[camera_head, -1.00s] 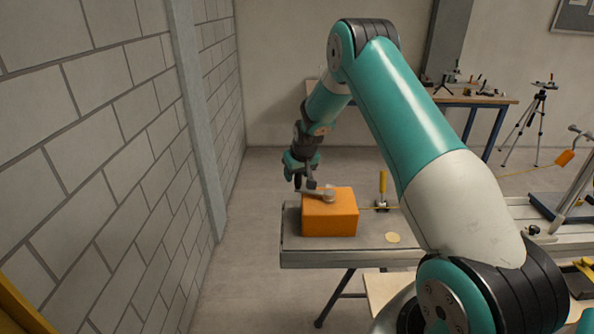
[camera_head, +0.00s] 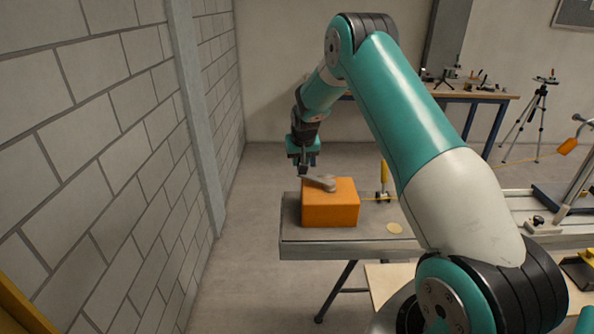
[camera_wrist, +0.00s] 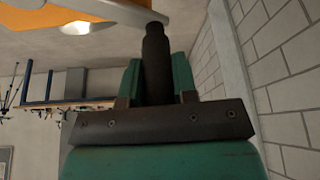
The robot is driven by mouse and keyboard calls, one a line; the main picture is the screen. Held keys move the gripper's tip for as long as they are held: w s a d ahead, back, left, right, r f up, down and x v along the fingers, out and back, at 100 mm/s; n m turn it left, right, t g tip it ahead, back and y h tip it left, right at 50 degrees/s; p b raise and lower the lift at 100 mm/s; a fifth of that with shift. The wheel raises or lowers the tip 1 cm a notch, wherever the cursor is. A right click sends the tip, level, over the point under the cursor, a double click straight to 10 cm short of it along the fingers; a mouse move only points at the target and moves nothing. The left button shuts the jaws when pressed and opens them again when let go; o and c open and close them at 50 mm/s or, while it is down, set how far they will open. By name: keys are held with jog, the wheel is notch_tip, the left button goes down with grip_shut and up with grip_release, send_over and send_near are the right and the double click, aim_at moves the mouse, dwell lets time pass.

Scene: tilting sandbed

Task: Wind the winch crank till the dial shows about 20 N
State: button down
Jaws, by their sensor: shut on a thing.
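The winch is an orange box (camera_head: 330,208) on the near bench in the head view, with a grey crank arm (camera_head: 318,181) on top, pointing left and slightly away. My gripper (camera_head: 303,168) is above the crank's outer end. In the wrist view my gripper (camera_wrist: 157,85) is shut on the dark crank handle (camera_wrist: 155,55), which stands between its teal fingers. The grey crank arm (camera_wrist: 112,10) and part of the orange winch (camera_wrist: 50,12) show at the top of that view. I cannot make out a dial reading.
The bench (camera_head: 330,248) also carries a pale round disc (camera_head: 395,228) and a yellow-handled tool (camera_head: 384,175). A thin yellow line runs right from the winch. A block wall (camera_head: 120,150) stands left. A tripod (camera_head: 533,120) and workbench (camera_head: 470,97) are farther back.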

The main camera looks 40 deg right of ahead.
jog(key=shift+w+d+f+m+b, duration=0.2)
jog(key=shift+d+m+b, duration=0.1)
jog(key=shift+d+m, duration=0.25)
jog(key=shift+d+r+m+h, duration=0.25)
jog(key=shift+d+m+h, duration=0.05)
jog(key=shift+d+m, duration=0.05)
jog(key=c, duration=0.9)
grip_release()
jog(key=shift+r, duration=0.1)
jog(key=b+v, duration=0.4)
jog(key=v, duration=1.3)
jog(key=shift+w+r+b, duration=0.2)
jog(key=shift+b, duration=0.1)
